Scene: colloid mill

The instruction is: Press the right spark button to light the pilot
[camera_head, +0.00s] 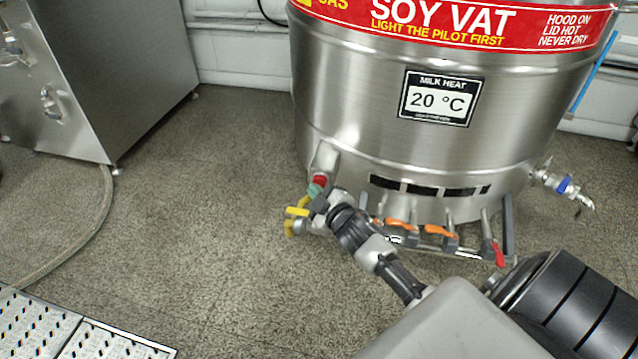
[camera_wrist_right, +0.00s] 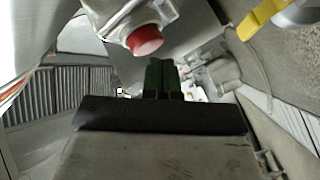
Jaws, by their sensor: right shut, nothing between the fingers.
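A red spark button (camera_head: 320,181) sits on a grey metal housing low on the left side of the steel soy vat (camera_head: 350,110). No second button shows clearly. My right gripper (camera_head: 315,191) is just below the button, its greenish fingers shut and empty. In the right wrist view the button (camera_wrist_right: 145,40) is above and slightly left of the closed fingertips (camera_wrist_right: 161,65). I cannot tell whether they touch it. The pilot flame is not visible. My left gripper is not in view.
A yellow handle (camera_head: 297,211) is close to my right gripper's left side. Orange valve handles (camera_head: 440,231) and a red handle (camera_head: 498,254) line the vat's lower front. A blue-handled tap (camera_head: 564,184) sticks out at right. Open floor (camera_head: 220,220) lies to the left.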

